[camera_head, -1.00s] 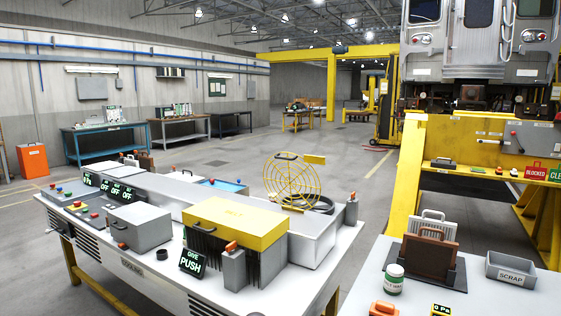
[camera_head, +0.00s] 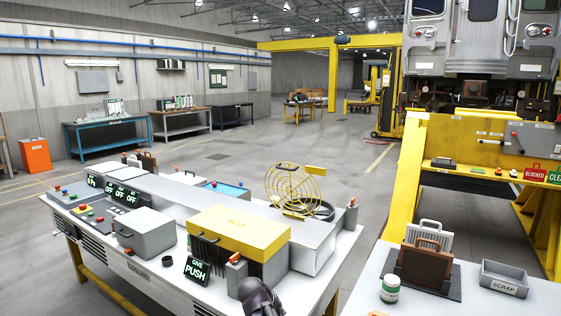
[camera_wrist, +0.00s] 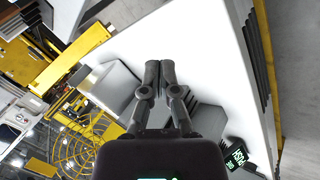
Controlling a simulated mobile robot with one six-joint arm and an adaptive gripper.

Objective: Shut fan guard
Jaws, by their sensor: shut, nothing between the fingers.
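The fan guard (camera_head: 293,190) is a round yellow wire grille with a handle on its top edge. In the head view it stands raised and tilted at the far end of the white bench, behind the yellow-lidded box. In the wrist view the guard (camera_wrist: 85,150) shows at the lower left, apart from my gripper. My gripper (camera_wrist: 160,64) is shut and empty, its fingers together over pale surfaces in the wrist view. In the head view only a dark part of my arm shows at the bottom edge, near the bench's front.
A dark hose coil (camera_head: 318,209) lies by the guard. A second table at right holds a SCRAP tray (camera_head: 505,280) and a white jar (camera_head: 390,289).

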